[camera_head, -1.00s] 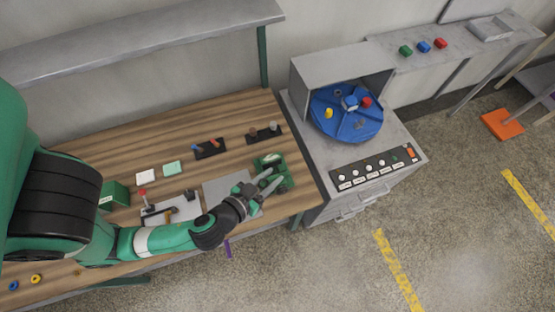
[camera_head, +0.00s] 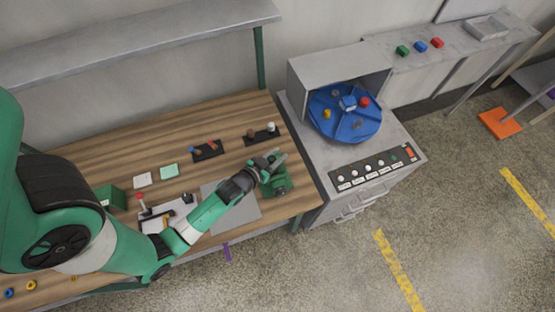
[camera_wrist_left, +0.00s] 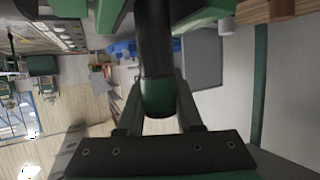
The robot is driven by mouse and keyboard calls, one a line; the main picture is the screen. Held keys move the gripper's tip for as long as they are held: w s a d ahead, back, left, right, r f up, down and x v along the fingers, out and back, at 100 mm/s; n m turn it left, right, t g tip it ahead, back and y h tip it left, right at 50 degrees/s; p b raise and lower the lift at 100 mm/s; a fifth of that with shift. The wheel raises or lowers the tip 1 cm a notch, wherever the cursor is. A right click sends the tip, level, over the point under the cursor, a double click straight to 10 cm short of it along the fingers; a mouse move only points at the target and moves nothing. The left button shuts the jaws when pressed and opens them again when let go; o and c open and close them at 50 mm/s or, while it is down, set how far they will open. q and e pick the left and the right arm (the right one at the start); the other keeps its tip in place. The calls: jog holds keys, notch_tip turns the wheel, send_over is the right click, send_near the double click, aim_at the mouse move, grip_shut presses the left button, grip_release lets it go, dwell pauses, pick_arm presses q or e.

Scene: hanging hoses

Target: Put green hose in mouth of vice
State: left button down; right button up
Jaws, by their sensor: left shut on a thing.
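The green vice (camera_head: 278,184) stands at the right end of the wooden bench. My left gripper (camera_head: 274,160) is at the top of the vice. In the left wrist view, my left gripper (camera_wrist_left: 158,103) is shut on the green hose (camera_wrist_left: 158,95), a dark cylinder with a green end. The cylinder's dark part runs between two green blocks that look like the vice jaws (camera_wrist_left: 207,14). Whether it touches them, I cannot tell. In the head view the gripper largely hides the hose. My right gripper is in neither view.
Two black holders stand behind the vice, one with brown and white pieces (camera_head: 262,135), one with blue and red pieces (camera_head: 208,150). A grey cabinet with a blue turntable (camera_head: 345,125) stands right of the bench. A grey plate (camera_head: 240,212) lies beneath my left arm.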

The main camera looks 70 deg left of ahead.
pick_arm(q)
notch_tip(320, 180, down, 4)
jog(key=b, duration=0.2)
jog(key=shift+w+a+r+b, duration=0.1)
jog(key=shift+r+b, duration=0.1)
jog(key=shift+b, duration=0.2)
jog(key=shift+r, duration=0.2)
jog(key=shift+f, duration=0.15)
jog(key=c, duration=0.6)
grip_release()
